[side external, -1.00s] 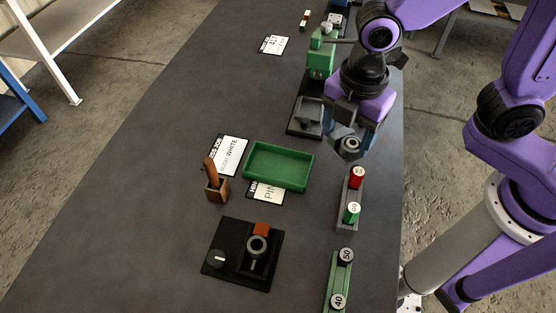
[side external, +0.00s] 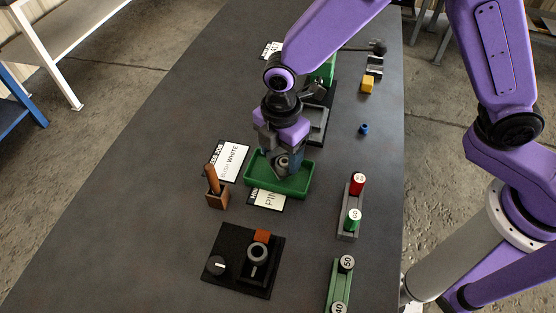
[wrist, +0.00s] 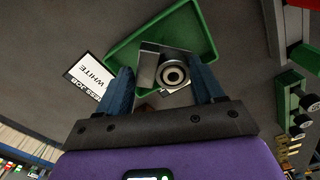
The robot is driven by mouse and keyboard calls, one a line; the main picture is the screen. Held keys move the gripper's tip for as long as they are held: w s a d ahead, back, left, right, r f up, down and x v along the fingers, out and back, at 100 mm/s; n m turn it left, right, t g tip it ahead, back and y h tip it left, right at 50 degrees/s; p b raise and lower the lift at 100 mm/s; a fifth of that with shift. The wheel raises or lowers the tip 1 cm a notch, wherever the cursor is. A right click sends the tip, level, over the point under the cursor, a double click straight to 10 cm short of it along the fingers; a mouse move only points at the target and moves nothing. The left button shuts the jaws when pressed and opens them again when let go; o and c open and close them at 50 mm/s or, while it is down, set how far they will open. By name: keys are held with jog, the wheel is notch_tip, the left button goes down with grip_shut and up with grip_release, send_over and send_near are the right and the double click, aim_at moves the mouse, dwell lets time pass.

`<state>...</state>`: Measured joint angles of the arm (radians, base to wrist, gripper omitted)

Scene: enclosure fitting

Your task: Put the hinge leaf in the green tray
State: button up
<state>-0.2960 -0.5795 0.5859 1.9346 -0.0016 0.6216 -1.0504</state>
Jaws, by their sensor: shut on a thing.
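The green tray (side external: 300,187) lies on the dark bench, and it also fills the upper part of the wrist view (wrist: 122,52). My gripper (side external: 284,168) is over the tray, pointing down. It is shut on the hinge leaf (side external: 283,161), a grey metal piece with a round, ringed boss. In the wrist view the hinge leaf (wrist: 173,72) sits between the two blue fingers, in front of the tray floor. The fingers and the leaf hide part of the tray. I cannot tell how high the leaf is above the tray floor.
Printed cards (side external: 231,160) lie beside the tray. A wooden holder (side external: 217,198) stands at its left. A black fixture with a knob (side external: 217,265) is in front. A grey rack (side external: 348,228) with red and green cylinders stands right. A yellow block (side external: 367,86) and small blue part (side external: 364,129) lie behind.

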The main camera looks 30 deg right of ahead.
aim_at(278, 163)
jog(key=shift+w+a+f, duration=0.15)
jog(key=shift+f, duration=1.7)
jog(key=shift+f, duration=0.15)
jog(key=o, duration=1.2)
notch_tip(278, 163, up, 12)
jog(key=shift+r, duration=0.2)
